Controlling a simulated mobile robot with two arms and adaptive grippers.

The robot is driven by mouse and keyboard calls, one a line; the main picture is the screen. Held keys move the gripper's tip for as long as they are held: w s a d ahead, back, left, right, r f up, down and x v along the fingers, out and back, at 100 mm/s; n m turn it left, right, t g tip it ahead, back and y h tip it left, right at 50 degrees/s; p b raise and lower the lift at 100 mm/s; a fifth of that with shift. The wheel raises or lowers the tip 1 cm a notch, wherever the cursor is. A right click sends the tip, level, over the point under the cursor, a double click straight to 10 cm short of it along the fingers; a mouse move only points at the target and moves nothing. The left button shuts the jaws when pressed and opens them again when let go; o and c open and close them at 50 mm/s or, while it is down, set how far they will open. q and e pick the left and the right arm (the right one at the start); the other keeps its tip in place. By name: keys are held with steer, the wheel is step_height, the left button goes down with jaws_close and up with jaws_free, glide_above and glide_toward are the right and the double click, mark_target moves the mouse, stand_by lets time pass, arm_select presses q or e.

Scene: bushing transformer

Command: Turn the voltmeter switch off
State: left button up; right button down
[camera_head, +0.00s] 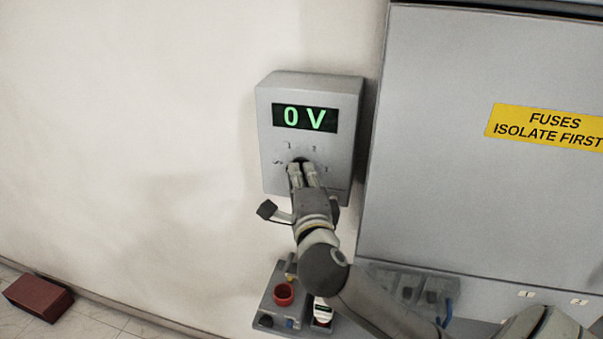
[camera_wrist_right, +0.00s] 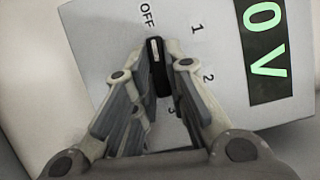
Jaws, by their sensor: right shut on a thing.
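The voltmeter (camera_head: 310,88) is a grey box on the wall, with a green display (camera_head: 305,118) reading 0 V. The display also shows in the right wrist view (camera_wrist_right: 264,50). Its switch is a black knob (camera_wrist_right: 157,66) with a white mark, beside the labels OFF, 1, 2 and 3. The white mark points up toward the OFF label (camera_wrist_right: 147,15). My right gripper (camera_head: 301,166) is at the voltmeter's lower front, its fingers shut on the knob. In the head view the fingers hide most of the knob. My left gripper is not in view.
A grey cabinet (camera_head: 440,150) with a yellow fuse warning label (camera_head: 546,125) stands close on the right. A dark red box (camera_head: 38,297) lies on the floor at left.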

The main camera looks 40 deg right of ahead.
steer(key=shift+d+r+n, duration=0.1)
steer(key=shift+r+n, duration=0.1)
steer(key=shift+n, duration=0.3)
steer(key=c, duration=1.5)
jaws_free()
steer(key=shift+o, duration=0.2)
steer(key=shift+f, duration=0.1)
steer(key=shift+w, duration=0.1)
